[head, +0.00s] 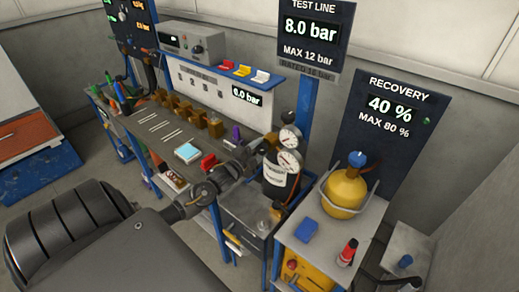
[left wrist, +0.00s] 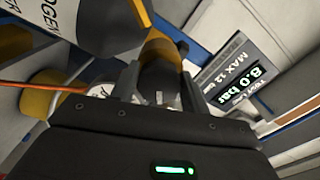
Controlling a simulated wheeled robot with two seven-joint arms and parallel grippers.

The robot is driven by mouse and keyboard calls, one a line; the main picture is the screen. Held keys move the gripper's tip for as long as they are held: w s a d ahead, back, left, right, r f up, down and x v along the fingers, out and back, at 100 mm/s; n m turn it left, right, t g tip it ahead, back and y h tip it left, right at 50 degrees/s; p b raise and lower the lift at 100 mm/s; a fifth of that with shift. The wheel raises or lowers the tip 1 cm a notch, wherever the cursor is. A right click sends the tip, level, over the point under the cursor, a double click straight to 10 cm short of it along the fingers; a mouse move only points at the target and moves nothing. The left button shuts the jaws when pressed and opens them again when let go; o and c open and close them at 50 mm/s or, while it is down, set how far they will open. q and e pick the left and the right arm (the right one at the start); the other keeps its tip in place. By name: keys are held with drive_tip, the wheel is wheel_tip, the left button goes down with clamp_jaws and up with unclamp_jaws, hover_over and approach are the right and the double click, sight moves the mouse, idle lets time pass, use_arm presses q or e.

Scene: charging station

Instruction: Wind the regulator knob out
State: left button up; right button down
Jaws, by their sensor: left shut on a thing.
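The regulator sits on top of the dark nitrogen cylinder (head: 279,182), with two round white gauges, an upper gauge (head: 290,138) and a lower gauge (head: 289,162). My left gripper (head: 254,158) reaches in from the left at the regulator. In the left wrist view, the dark round regulator knob (left wrist: 160,78) sits between the fingers of my left gripper (left wrist: 160,92), which are shut on it. A brass-coloured part shows just beyond the knob. In the head view my gripper hides the knob. The test line display (head: 312,28) reads 8.0 bar, max 12 bar. My right gripper is out of view.
The workbench (head: 150,135) with brass fittings and tools lies left of the regulator. A yellow recovery cylinder (head: 345,190) stands on a cart at right, near the recovery display (head: 390,108) reading 40 %. An orange hose (left wrist: 40,84) runs close to my left gripper.

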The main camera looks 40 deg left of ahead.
use_arm(q)
drive_tip(key=n+p, duration=0.1)
drive_tip(key=n, duration=0.5)
drive_tip(key=shift+d+f+n+p, duration=0.1)
drive_tip(key=shift+n+p, duration=0.3)
drive_tip(key=shift+n, duration=0.85)
drive_tip(key=shift+d+f+n+p, duration=0.1)
drive_tip(key=shift+n+p, duration=0.25)
drive_tip(key=shift+n, duration=0.9)
drive_tip(key=o, duration=1)
drive_tip(key=shift+s, duration=0.1)
drive_tip(key=shift+s+f, duration=0.15)
drive_tip(key=shift+s, duration=0.25)
drive_tip(key=shift+s+b, duration=1.95)
drive_tip(key=shift+s, duration=2.95)
